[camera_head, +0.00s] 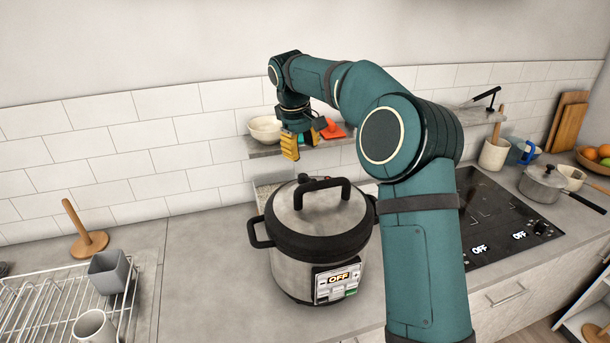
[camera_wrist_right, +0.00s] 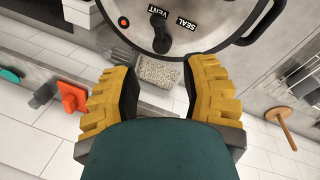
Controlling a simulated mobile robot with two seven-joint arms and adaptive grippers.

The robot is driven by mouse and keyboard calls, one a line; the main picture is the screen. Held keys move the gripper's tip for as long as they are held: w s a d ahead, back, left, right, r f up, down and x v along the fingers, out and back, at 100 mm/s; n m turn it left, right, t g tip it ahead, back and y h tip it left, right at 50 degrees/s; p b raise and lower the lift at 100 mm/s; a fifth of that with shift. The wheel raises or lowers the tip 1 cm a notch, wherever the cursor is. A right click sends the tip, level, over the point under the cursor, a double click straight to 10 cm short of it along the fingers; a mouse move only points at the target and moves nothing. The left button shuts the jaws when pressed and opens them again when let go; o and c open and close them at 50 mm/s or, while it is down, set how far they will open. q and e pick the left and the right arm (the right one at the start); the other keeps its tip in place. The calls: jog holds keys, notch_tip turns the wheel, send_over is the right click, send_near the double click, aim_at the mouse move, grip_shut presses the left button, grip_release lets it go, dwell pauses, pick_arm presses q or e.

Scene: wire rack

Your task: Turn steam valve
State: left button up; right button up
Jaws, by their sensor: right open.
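The pressure cooker (camera_head: 288,272) stands upright on the counter with its lid on; its front display reads OFF. In the right wrist view, its lid (camera_wrist_right: 215,18) shows the black steam valve (camera_wrist_right: 161,42) near the rim, with VENT and SEAL labels and a red button (camera_wrist_right: 123,21). The valve's narrow end points toward VENT. My right gripper (camera_head: 291,148) is above and behind the cooker, fingers pointing down. In the wrist view the right gripper (camera_wrist_right: 163,75) is open and empty, its yellow fingers spread short of the valve and apart from it. My left gripper is not in view.
A wall shelf (camera_head: 262,150) with a bowl (camera_head: 265,128) and an orange-red item (camera_head: 333,131) is close to the right gripper. A dish rack (camera_head: 45,300) and wooden holder (camera_head: 88,243) are left. The cooktop (camera_head: 500,215) is right. Counter left of the cooker is clear.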

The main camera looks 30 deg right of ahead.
aim_at(306, 177)
jog(key=f, duration=0.3)
jog(key=d+f, duration=0.1)
jog(key=f, duration=0.5)
jog(key=shift+w+d+f, duration=0.3)
jog(key=shift+w, duration=0.05)
grip_shut()
